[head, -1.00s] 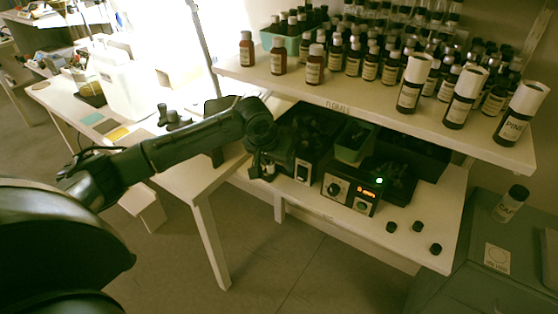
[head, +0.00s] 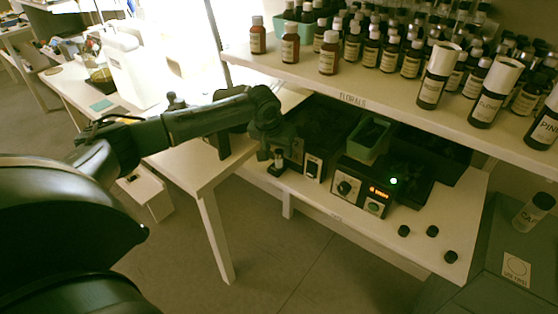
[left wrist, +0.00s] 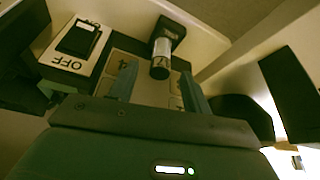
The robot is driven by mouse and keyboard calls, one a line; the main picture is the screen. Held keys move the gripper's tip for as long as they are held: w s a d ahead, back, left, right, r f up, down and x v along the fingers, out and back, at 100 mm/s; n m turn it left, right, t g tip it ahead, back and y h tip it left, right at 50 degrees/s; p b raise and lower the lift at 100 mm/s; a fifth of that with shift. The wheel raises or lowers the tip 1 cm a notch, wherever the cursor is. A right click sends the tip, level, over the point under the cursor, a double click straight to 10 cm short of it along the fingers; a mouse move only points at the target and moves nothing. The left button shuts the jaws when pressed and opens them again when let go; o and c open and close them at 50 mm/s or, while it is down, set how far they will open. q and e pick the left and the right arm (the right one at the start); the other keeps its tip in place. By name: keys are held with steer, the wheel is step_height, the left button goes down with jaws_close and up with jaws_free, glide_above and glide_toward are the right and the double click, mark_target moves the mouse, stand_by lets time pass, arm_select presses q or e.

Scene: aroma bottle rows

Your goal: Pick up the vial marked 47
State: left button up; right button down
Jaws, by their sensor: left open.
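In the left wrist view a small vial (left wrist: 161,50) with a pale band and dark cap stands in a black square holder (left wrist: 172,27). Its marking is too small to read surely. My left gripper (left wrist: 158,69) is open and empty, with a finger on either side of the vial's cap end and a gap to each. In the head view my left gripper (head: 276,147) points down over the lower shelf's front left, just above the small black holder (head: 277,169). My right gripper is not in view.
A box with an OFF switch (left wrist: 80,40) is close beside the gripper. A control box with lit display (head: 362,187) stands to the right on the lower shelf (head: 330,205). The upper shelf (head: 400,108), crowded with bottles, overhangs it. Several black caps (head: 432,231) lie at right.

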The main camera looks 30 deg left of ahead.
arm_select(q)
steer(key=shift+c, duration=0.6)
jaws_close()
